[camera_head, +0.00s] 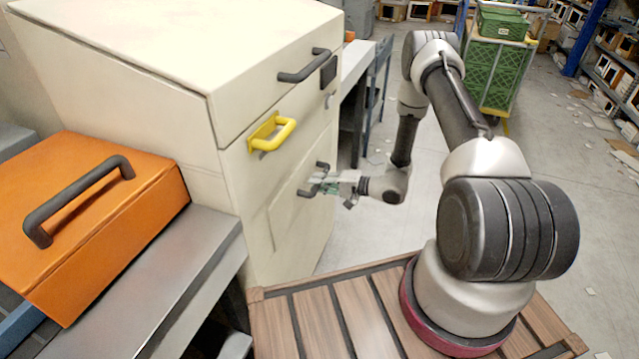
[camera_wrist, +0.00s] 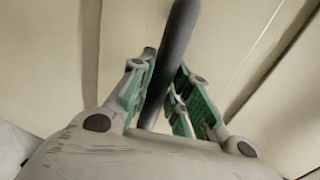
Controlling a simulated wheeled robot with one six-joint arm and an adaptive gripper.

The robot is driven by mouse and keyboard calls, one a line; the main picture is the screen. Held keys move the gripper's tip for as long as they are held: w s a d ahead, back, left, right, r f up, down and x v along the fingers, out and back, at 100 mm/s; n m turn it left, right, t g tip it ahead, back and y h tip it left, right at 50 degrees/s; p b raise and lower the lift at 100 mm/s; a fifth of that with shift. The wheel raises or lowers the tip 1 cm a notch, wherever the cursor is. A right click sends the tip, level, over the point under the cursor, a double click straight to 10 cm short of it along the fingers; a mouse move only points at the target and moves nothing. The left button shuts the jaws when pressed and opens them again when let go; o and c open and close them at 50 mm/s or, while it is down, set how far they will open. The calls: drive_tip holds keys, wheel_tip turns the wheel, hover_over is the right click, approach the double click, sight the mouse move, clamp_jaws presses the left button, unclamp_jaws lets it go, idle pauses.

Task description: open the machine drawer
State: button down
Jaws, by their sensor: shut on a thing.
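The machine is a cream cabinet (camera_head: 175,95). It has a dark handle (camera_head: 305,66) near its top, a yellow handle (camera_head: 271,134) below that, and a lower dark handle (camera_head: 311,190) on a front panel (camera_head: 290,222) that looks flush with the body. I take that panel to be the drawer front. My gripper (camera_head: 326,187) is at the lower dark handle, its fingers closed on it. In the wrist view the dark bar (camera_wrist: 170,65) runs between the green-sided fingers of my gripper (camera_wrist: 160,80). The fingers partly hide the handle in the head view.
An orange box (camera_head: 95,215) with a dark handle sits on a grey bench (camera_head: 190,270) at the left. A grey table (camera_head: 355,62) stands behind the cabinet. A green crate cart (camera_head: 495,65) and shelving (camera_head: 610,75) are at the back right. The floor between is mostly clear.

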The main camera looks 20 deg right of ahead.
drive_tip(key=shift+d, duration=0.1)
drive_tip(key=f+v, duration=0.2)
drive_tip(key=v, duration=1)
drive_tip(key=d+f+v, duration=0.1)
drive_tip(key=f+v, duration=0.2)
drive_tip(key=v, duration=1)
drive_tip(key=shift+s, duration=0.5)
drive_tip(key=shift+d+f, duration=0.1)
drive_tip(key=shift+d, duration=0.05)
drive_tip(key=c, duration=1.3)
unclamp_jaws()
drive_tip(key=v, duration=1.2)
